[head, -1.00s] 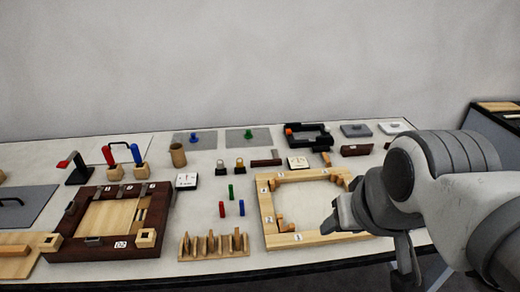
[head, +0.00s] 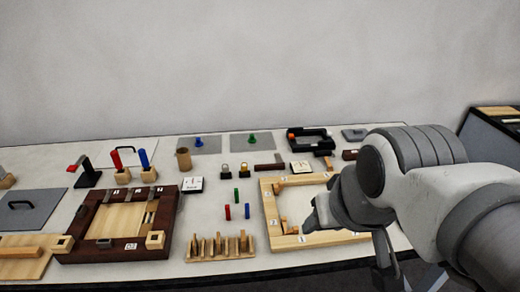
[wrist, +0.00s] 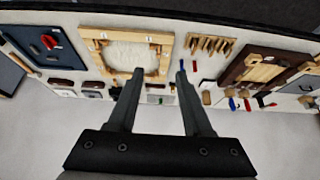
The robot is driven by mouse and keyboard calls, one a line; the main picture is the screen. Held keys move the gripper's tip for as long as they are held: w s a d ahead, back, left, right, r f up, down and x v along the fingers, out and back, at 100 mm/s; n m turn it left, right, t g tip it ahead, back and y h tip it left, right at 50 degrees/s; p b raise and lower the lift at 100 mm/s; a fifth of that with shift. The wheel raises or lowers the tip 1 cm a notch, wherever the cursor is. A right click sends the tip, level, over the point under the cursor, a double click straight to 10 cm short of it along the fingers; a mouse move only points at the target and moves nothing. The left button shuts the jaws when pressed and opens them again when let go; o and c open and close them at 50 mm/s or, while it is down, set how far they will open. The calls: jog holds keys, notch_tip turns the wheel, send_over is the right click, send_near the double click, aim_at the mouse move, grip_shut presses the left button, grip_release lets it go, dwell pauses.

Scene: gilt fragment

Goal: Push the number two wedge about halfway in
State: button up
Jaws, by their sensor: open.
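The pale wooden frame (head: 268,206) lies on the table with small numbered labels and small wooden wedges at its inner corners. A label that looks like 2 (head: 272,222) is on its left side, beside the lower-left wedges (head: 284,226). Which wedge is number two, and how deep it sits, is too small to tell. My gripper (head: 312,222) appears over the frame's lower part, right of those wedges, and hides part of the frame. In the wrist view my gripper (wrist: 160,72) is open with nothing between its fingers; the frame (wrist: 88,42) shows beyond them.
A dark-framed wooden tray (head: 75,232) and a slotted wooden rack (head: 222,255) stand left of the frame. Red, blue and green pegs (head: 237,195) stand between them.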

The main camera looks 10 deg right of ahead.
jog(key=shift+f, duration=0.1)
jog(key=shift+c, duration=1.1)
jog(key=shift+w, duration=0.25)
jog(key=shift+c, duration=1.2)
jog(key=shift+g, duration=0.5)
jog(key=w+f+b, duration=0.1)
jog(key=w, duration=0.3)
jog(key=w+f+b, duration=0.1)
jog(key=w+f, duration=0.1)
jog(key=w, duration=0.3)
jog(key=w+f, duration=0.1)
jog(key=w, duration=0.3)
jog(key=shift+w+a+f+b, duration=0.15)
jog(key=shift+f+b, duration=0.15)
jog(key=shift+b, duration=0.1)
grip_shut()
jog(key=b, duration=0.2)
send_over(284, 222)
jog(key=w, duration=0.3)
notch_tip(284, 222, down, 12)
jog(key=shift+g, duration=0.4)
jog(key=b+x, duration=0.1)
jog(key=x, duration=0.8)
jog(key=shift+f, duration=0.75)
jog(key=shift+s+r, duration=0.1)
jog(key=shift+s, duration=1.7)
